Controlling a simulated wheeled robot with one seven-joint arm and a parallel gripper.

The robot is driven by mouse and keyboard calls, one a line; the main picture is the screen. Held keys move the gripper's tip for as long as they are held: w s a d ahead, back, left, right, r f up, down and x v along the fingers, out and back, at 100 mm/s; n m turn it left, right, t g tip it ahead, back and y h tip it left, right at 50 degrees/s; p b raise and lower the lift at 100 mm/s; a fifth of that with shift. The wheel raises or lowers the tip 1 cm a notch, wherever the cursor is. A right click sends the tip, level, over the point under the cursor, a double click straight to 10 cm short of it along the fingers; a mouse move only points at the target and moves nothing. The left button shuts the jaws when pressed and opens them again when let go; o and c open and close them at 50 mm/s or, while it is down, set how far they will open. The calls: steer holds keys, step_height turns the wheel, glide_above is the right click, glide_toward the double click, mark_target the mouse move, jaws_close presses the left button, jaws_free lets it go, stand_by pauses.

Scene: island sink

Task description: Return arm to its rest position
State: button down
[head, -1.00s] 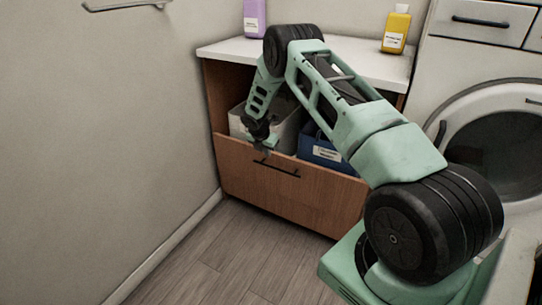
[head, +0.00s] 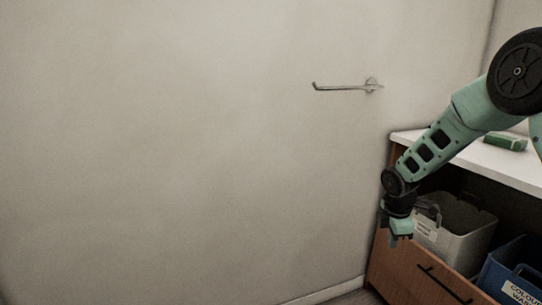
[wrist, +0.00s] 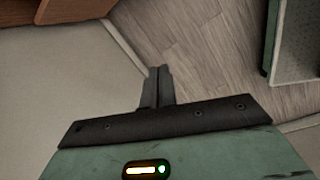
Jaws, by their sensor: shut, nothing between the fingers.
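My arm reaches in from the right in the head view, over the white counter, and bends down. My gripper (head: 400,238) hangs in front of the left end of the open wooden drawer (head: 408,272), close to the wall. In the wrist view my gripper (wrist: 160,74) has its two dark fingers together with nothing between them. It points over the bare wood-plank floor (wrist: 190,45). I cannot tell from the head view how far it stands from the drawer front.
The drawer holds a grey bin (head: 462,232) and a blue bin (head: 503,265) with a label. A green box (head: 505,142) lies on the white counter (head: 480,158). A metal rail (head: 345,88) sticks out from the plain wall (head: 180,150). The drawer has a black handle (head: 445,284).

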steer(key=s+a+r+m+y, duration=0.1)
steer(key=s+a+r+m, duration=0.1)
steer(key=s+a+r, duration=0.45)
steer(key=s+a+r+m+y, duration=0.1)
steer(key=s+a+r+m, duration=0.2)
steer(key=s+a, duration=0.7)
steer(key=s+a+r+m+g, duration=0.1)
steer(key=s+a+r+m, duration=0.1)
steer(key=s, duration=0.9)
steer(key=s+a+r+m+g, duration=0.1)
steer(key=s+a+r+m, duration=0.1)
steer(key=s, duration=0.8)
step_height(320, 180, up, 17)
steer(key=p, duration=1.7)
steer(key=shift+f+m, duration=0.15)
steer(key=shift+m, duration=0.15)
steer(key=shift+s+d, duration=0.1)
